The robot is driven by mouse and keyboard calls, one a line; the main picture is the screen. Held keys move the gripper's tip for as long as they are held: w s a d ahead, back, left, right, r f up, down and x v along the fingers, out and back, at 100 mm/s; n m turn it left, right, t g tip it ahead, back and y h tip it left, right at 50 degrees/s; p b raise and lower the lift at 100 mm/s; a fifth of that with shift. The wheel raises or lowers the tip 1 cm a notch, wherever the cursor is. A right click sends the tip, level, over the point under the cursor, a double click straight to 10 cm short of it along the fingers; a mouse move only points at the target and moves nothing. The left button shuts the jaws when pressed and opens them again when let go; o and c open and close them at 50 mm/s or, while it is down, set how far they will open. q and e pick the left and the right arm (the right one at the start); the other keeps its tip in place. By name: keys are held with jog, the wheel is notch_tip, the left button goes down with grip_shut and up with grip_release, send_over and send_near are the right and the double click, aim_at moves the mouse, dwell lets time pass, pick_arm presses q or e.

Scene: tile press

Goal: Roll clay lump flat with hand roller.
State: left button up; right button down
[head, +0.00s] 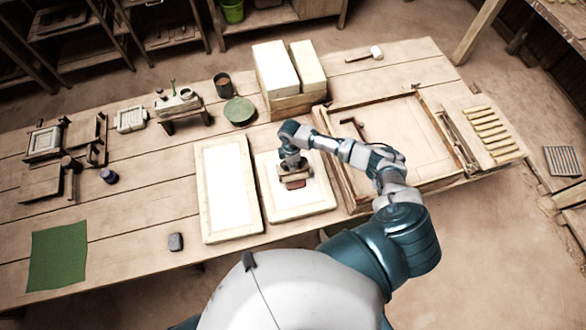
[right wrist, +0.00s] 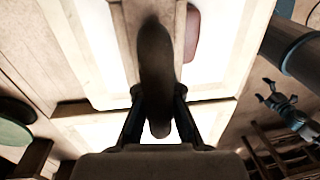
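The reddish clay lump (head: 296,185) lies on the right white board (head: 312,205), partly hidden under my right gripper (head: 293,168). The clay also shows as a pinkish edge in the right wrist view (right wrist: 192,35), beside the dark hand roller (right wrist: 155,65). My right gripper's two fingers (right wrist: 158,118) stand on either side of the roller's handle and appear shut on it. The roller shows as a brown piece (head: 292,178) in the head view, just beside or over the clay; contact cannot be told. My left gripper (right wrist: 264,90) hangs small at the right wrist view's edge, its fingers apart.
A second white board (head: 229,190) lies to the left. White blocks (head: 275,70) stand behind, near a green disc (head: 239,111). A wooden frame (head: 345,190) lies to the right under my arm. A grey block (head: 176,242) and green cloth (head: 58,257) lie at the left front.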

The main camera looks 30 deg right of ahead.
jog(key=shift+s+a+p, duration=0.15)
jog(key=shift+s+p, duration=0.35)
jog(key=shift+s, duration=0.05)
jog(key=shift+s+a+p, duration=0.15)
jog(key=shift+s+p, duration=0.35)
jog(key=shift+s, duration=0.05)
jog(key=shift+s+a+f, duration=0.15)
jog(key=shift+s+a, duration=0.05)
jog(key=shift+s, duration=0.45)
jog(key=shift+s+a+f, duration=0.15)
jog(key=shift+s, duration=0.5)
notch_tip(320, 180, up, 7)
jog(key=shift+w, duration=0.2)
